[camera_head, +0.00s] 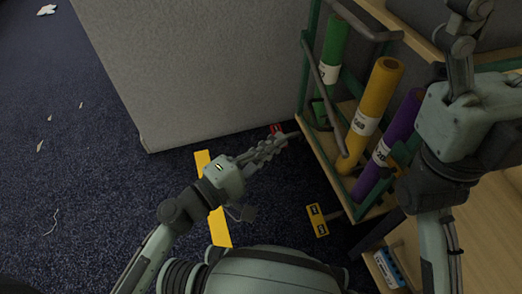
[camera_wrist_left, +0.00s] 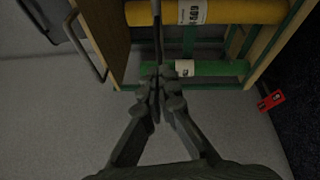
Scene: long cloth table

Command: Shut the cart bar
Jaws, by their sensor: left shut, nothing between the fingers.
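The cart (camera_head: 350,186) has a green frame and wooden shelves, and stands right of centre in the head view. A thin dark grey bar (camera_head: 324,88) slants across its open side, in front of the rolls. In the left wrist view the bar (camera_wrist_left: 157,35) runs down to the fingertips. My left gripper (camera_head: 287,140) is shut and empty, low beside the cart's near left side; its fingertips (camera_wrist_left: 160,80) overlap the bar's end in the wrist view, and I cannot tell if they touch. My right gripper (camera_head: 465,15) is at the upper right, its fingers unclear.
The cart holds a green roll (camera_head: 333,45), a yellow roll (camera_head: 376,88) and a purple roll (camera_head: 402,130). A grey handle (camera_head: 365,24) sits at its top. A grey partition (camera_head: 205,70) stands behind. A wooden table (camera_head: 480,230) is at right. Carpet (camera_head: 90,150) at left is mostly free.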

